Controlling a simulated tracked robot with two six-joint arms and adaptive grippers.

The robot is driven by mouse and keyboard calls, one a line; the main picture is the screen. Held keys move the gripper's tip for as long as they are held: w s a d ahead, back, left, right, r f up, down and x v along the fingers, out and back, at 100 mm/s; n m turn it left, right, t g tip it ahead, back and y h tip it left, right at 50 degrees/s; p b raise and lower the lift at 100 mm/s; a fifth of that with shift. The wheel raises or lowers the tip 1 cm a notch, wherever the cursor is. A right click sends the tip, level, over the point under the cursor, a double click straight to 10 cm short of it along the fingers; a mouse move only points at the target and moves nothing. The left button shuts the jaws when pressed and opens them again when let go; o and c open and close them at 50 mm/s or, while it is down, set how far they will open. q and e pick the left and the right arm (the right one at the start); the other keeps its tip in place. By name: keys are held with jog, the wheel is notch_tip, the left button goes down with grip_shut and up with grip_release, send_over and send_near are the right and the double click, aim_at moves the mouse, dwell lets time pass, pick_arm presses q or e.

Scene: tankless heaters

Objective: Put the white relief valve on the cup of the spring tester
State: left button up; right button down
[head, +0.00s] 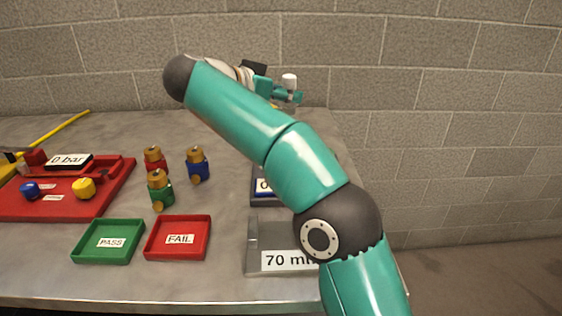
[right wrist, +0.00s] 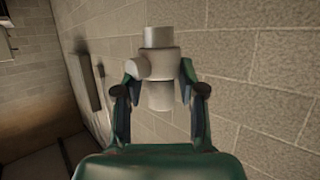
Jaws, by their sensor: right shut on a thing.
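The white relief valve (head: 289,80) is held in my right gripper (head: 284,97) above the back right of the table in the head view. In the right wrist view the white valve (right wrist: 158,66) sits between the two fingers of my right gripper (right wrist: 158,90), which is shut on it. Its cap points up in that picture. The spring tester and its cup cannot be made out clearly; my right arm covers part of the table's right side. My left gripper is not in view.
On the table (head: 120,150) stand a red valve (head: 155,163), a blue valve (head: 198,168) and a green valve (head: 160,192). A green PASS tray (head: 82,257) and a red FAIL tray (head: 149,254) lie in front. A red panel (head: 75,211) is at left. A 70 mm plate (head: 270,262) is partly hidden.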

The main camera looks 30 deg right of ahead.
notch_tip(320, 180, down, 8)
jog(key=b, duration=0.2)
jog(key=shift+f+b, duration=0.25)
jog(key=shift+b, duration=0.1)
jog(key=shift+f+b, duration=0.65)
jog(key=shift+f, duration=1.7)
jog(key=shift+f, duration=0.15)
jog(key=c, duration=0.7)
grip_release()
